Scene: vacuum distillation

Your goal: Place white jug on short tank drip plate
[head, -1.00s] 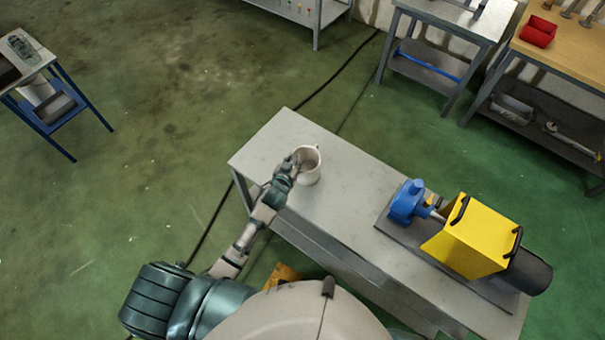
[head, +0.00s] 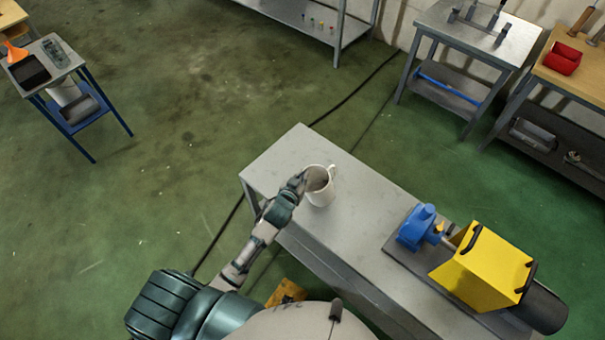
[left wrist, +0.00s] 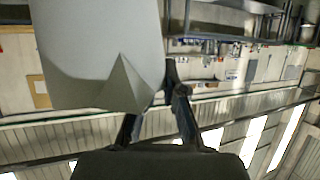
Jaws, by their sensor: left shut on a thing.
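The white jug (head: 321,195) is upright at the left part of the grey table, with its handle toward the back right. I cannot tell whether its base touches the tabletop. My left gripper (head: 299,183) is at the jug's left rim and is shut on its wall. In the left wrist view the jug (left wrist: 95,40) fills the upper left, its pointed spout showing, beside the gripper fingers (left wrist: 168,80). My right gripper is not in view. I cannot make out a short tank drip plate.
The grey table (head: 283,160) also bears a blue pump (head: 420,226) and a yellow housing (head: 480,268) at its right. Its middle is clear. A small blue-legged table (head: 85,75) stands far left, shelves and benches along the back. Open green floor lies between.

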